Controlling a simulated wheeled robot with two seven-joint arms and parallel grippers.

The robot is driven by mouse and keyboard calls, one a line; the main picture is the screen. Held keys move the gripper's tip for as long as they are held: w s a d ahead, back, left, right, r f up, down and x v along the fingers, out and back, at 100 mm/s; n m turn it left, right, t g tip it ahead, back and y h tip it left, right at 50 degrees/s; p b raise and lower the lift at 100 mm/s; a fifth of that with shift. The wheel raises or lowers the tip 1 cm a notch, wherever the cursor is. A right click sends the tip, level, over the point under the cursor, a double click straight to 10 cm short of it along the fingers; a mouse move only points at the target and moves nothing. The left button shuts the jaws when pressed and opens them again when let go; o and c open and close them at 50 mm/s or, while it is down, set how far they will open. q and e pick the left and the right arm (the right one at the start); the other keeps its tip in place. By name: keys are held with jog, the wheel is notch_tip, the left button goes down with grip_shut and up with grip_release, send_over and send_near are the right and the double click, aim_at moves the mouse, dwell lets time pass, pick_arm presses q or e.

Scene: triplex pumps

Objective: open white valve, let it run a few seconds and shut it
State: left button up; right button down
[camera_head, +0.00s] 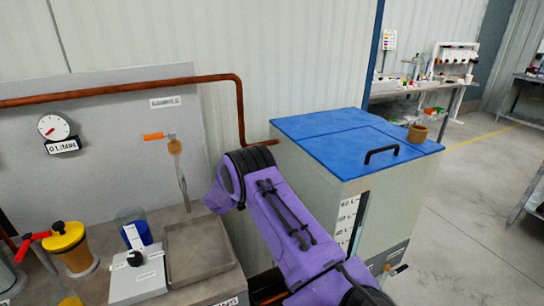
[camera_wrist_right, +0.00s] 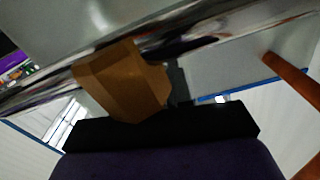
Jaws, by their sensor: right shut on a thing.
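No plainly white valve handle shows. A tap with an orange lever (camera_head: 153,137) and a brass-coloured body (camera_head: 175,147) hangs on the grey panel, its spout (camera_head: 183,188) pointing down over a grey basin (camera_head: 200,248). My right arm reaches in from the lower right, and its gripper is hidden in the head view. In the right wrist view my right gripper (camera_wrist_right: 170,105) is dark and shut on a brown block-like part (camera_wrist_right: 122,80). A shiny metal bar (camera_wrist_right: 210,38) crosses behind it. What the brown part belongs to, I cannot tell. My left gripper is out of view.
A copper pipe (camera_head: 110,91) runs along the panel. A round gauge (camera_head: 53,127), a red lever (camera_head: 32,240) and a yellow-capped vessel (camera_head: 66,240) are at left. A blue-lidded tank (camera_head: 345,135) stands right of my arm. Free floor lies far right.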

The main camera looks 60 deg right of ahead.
jog(key=c, duration=1)
grip_release()
jog(key=shift+c, duration=0.2)
notch_tip(320, 180, up, 3)
jog(key=shift+r+b, duration=0.15)
jog(key=shift+b, duration=0.45)
jog(key=s+a+r, duration=0.7)
jog(key=a+r, duration=0.2)
jog(key=a, duration=0.3)
jog(key=shift+s+r+b, duration=0.25)
jog(key=shift+r+b, duration=0.15)
jog(key=shift+b, duration=0.05)
